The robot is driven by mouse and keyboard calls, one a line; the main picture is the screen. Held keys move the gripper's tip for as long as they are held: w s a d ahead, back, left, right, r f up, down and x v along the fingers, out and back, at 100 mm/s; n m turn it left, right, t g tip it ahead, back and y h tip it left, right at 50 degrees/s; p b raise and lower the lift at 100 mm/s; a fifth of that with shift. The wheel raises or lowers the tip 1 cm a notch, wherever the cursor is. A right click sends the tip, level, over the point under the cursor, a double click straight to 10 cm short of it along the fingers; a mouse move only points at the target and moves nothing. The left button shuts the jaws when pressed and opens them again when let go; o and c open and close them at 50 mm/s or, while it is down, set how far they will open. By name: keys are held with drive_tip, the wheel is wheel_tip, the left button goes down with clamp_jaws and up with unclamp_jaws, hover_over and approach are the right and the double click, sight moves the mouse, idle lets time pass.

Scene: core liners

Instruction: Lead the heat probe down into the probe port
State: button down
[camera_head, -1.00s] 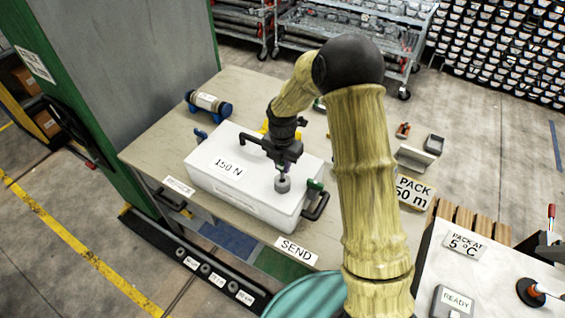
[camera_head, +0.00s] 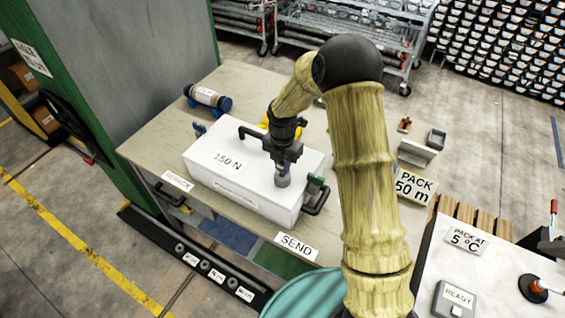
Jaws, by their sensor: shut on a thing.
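A white box (camera_head: 228,162) marked 150 N lies on the table, with dark handles. A short grey cylinder, seemingly the probe port (camera_head: 283,181), stands upright at its front right. My gripper (camera_head: 285,163) points down directly above the port, very close to it. It is shut on the heat probe, which is mostly hidden by the fingers. The probe looks upright and in line with the port. I cannot tell whether its tip is inside.
A small green-tipped fitting (camera_head: 316,181) and a black handle (camera_head: 317,199) sit just right of the port. A PACK 50 m sign (camera_head: 412,187) and a grey holder (camera_head: 416,154) stand to the right.

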drive_tip(key=c, duration=1.2)
unclamp_jaws()
drive_tip(key=shift+w, duration=0.1)
drive_tip(key=shift+s+a, duration=0.1)
drive_tip(key=shift+s, duration=0.1)
drive_tip(key=shift+w+r, duration=0.2)
drive_tip(key=shift+r, duration=0.3)
wheel_tip(320, 180, up, 16)
drive_tip(key=b, duration=0.4)
drive_tip(key=shift+s+r, duration=0.15)
drive_tip(key=shift+r, duration=0.05)
drive_tip(key=shift+s+f, duration=0.1)
